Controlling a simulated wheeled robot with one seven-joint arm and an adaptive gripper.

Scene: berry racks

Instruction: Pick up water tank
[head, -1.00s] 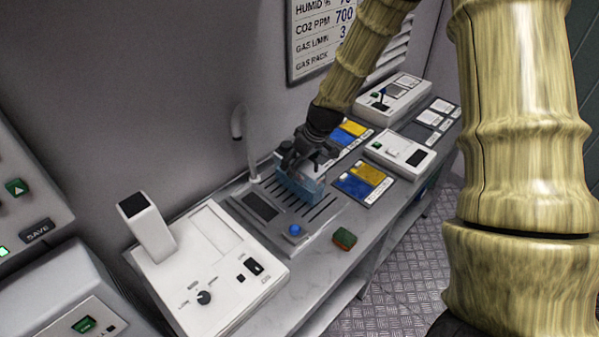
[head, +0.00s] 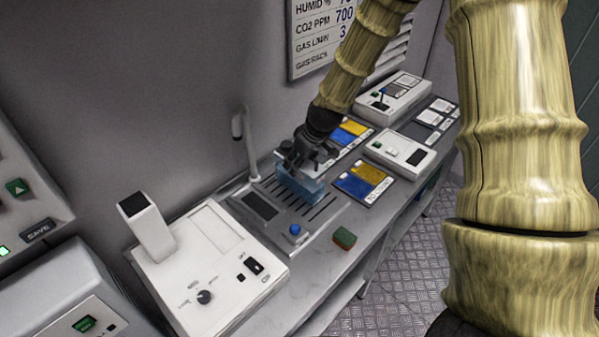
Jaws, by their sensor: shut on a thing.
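The water tank (head: 302,188) is a translucent blue box with a grey top. It is on or just above the slotted grey drain plate (head: 268,226), near the tap; I cannot tell whether it touches the plate. My gripper (head: 306,158) is above the tank and shut on its top. The fingers and my arm hide part of the tank's top.
The tap (head: 247,143) stands close behind and left of the tank. A blue button (head: 295,230) and a green-brown sponge (head: 344,238) are in front. A white device (head: 205,268) stands left; blue-yellow panels (head: 363,181) and a white box (head: 400,152) lie right.

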